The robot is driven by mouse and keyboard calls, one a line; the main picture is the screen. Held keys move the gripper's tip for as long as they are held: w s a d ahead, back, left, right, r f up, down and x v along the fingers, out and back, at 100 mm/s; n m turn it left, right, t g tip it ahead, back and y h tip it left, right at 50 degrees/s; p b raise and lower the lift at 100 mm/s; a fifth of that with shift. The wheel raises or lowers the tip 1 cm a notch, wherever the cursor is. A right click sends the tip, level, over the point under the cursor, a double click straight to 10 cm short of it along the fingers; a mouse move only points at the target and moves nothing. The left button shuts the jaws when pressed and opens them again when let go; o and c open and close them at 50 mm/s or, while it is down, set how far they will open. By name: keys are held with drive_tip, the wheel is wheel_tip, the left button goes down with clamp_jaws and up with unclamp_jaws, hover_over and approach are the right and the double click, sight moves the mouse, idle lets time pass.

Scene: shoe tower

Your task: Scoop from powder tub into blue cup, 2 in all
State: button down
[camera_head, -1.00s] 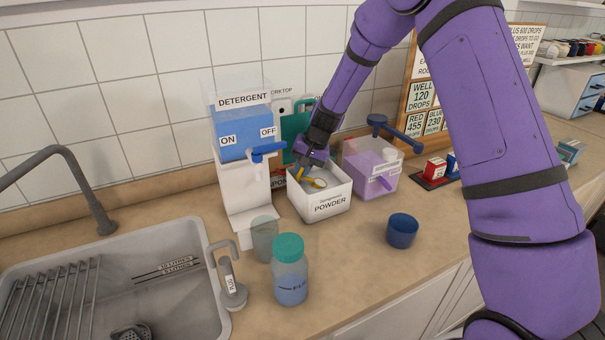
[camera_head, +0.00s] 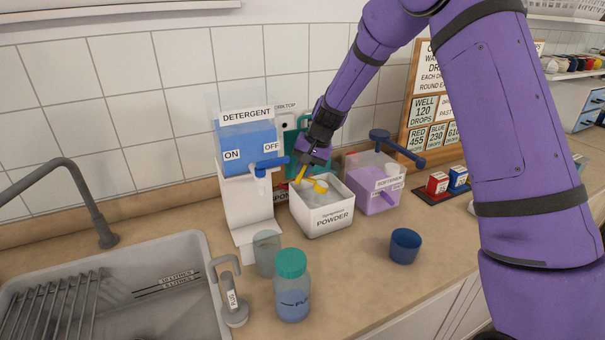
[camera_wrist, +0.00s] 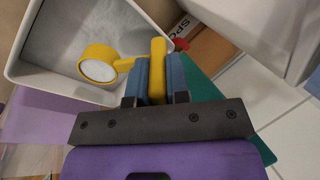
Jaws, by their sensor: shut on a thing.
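The white powder tub (camera_head: 328,219) stands on the worktop, and its pale powder shows in the wrist view (camera_wrist: 62,45). My gripper (camera_head: 305,167) is above the tub's back left part. It is shut on the handle of a yellow scoop (camera_head: 320,186). In the wrist view, the scoop's round bowl (camera_wrist: 98,66) holds white powder and is over the tub's inside. The blue fingers (camera_wrist: 158,78) clasp the yellow handle. The dark blue cup (camera_head: 404,246) stands upright on the worktop to the right, apart from the tub. Its contents are too dark to tell.
A clear cup (camera_head: 266,255) and a teal-capped bottle (camera_head: 292,290) stand in front. The sink (camera_head: 140,290) is at left. Worktop around the blue cup is clear.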

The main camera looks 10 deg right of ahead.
drive_tip(key=shift+d+r, duration=0.1)
drive_tip(key=shift+r, duration=3)
